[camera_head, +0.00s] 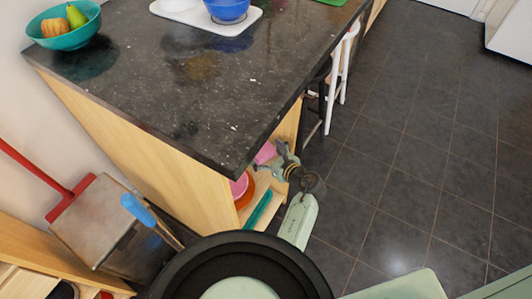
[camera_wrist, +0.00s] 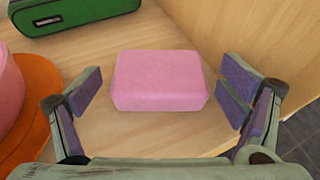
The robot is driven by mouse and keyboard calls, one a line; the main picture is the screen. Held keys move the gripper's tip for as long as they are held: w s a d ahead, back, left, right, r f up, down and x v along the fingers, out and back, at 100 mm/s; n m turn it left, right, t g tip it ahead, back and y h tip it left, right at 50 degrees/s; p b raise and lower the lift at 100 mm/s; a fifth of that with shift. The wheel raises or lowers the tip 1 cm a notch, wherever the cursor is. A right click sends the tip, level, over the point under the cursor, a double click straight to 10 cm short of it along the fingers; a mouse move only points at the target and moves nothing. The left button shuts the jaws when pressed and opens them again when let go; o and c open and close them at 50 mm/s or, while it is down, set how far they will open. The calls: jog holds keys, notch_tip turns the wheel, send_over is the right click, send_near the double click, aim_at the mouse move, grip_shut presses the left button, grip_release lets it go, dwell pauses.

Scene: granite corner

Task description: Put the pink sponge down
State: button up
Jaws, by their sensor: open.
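The pink sponge (camera_wrist: 160,82) rests on a light wooden shelf (camera_wrist: 118,136) under the dark counter. My gripper (camera_wrist: 160,98) is open, with one finger pad on each side of the sponge and a gap visible at both sides. In the head view my gripper (camera_head: 282,160) reaches into the open shelf at the counter's near corner. There the sponge (camera_head: 265,153) shows just left of the fingers, partly hidden.
A pink round thing on an orange plate (camera_wrist: 42,95) stands left of the sponge. A green case (camera_wrist: 70,12) lies behind. A wooden wall (camera_wrist: 250,35) is close on the right. The dark countertop (camera_head: 180,90) overhangs the shelf.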

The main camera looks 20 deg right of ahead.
jog(key=shift+r, duration=0.15)
jog(key=b+v, duration=0.1)
jog(key=v, duration=1.1)
jog(key=shift+d, duration=0.1)
